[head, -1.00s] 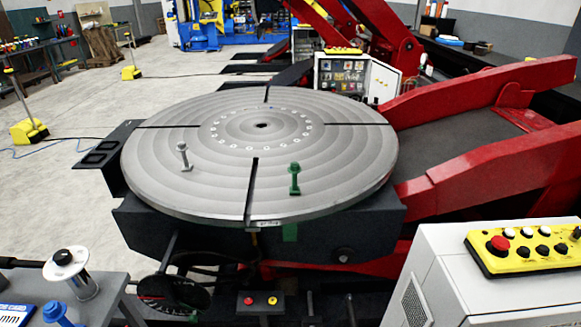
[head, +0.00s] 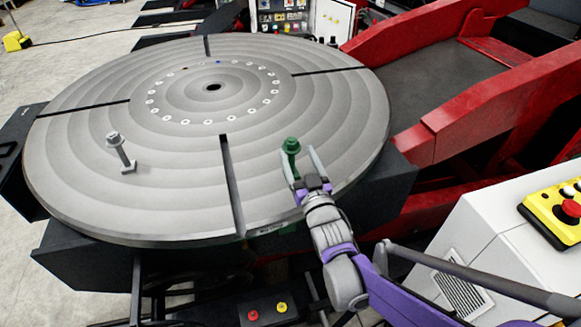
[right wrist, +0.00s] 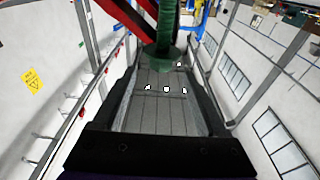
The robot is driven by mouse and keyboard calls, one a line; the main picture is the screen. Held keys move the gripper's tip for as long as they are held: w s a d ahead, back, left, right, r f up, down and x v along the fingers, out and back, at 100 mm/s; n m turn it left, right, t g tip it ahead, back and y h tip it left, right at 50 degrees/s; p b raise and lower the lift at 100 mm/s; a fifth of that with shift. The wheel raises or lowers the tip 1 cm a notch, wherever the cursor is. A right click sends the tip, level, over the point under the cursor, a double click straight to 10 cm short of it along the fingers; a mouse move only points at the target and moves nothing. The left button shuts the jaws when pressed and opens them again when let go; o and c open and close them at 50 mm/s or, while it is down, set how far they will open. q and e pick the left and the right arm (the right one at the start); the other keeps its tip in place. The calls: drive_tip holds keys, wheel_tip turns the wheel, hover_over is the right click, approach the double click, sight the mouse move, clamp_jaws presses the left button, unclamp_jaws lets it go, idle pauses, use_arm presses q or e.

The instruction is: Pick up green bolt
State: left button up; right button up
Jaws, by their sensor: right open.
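The green bolt (head: 291,146) stands upright on the round grey turntable (head: 75,160), to the right of the slot nearest me. My right gripper (head: 299,157) is open, its two fingers reaching from the front right to the bolt. The bolt's head shows above the fingertips; part of its shank is hidden by the left finger. In the right wrist view the green bolt (right wrist: 165,40) shows at the top middle, near the far ends of the dark fingers. I cannot tell whether they touch it. My left gripper is not in view.
Dark radial slots cut the disc. Red beams (head: 470,100) rise at the right. A white cabinet (head: 480,240) with a yellow control panel (head: 560,210) stands at the right front.

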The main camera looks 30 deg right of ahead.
sight(294, 145)
drive_tip(key=x, duration=0.3)
drive_tip(key=shift+w+d+r, duration=0.1)
drive_tip(key=shift+w+d, duration=0.05)
drive_tip(key=shift+w, duration=0.2)
drive_tip(key=x, duration=0.5)
drive_tip(key=shift+w, duration=0.1)
clamp_jaws()
idle(0.9)
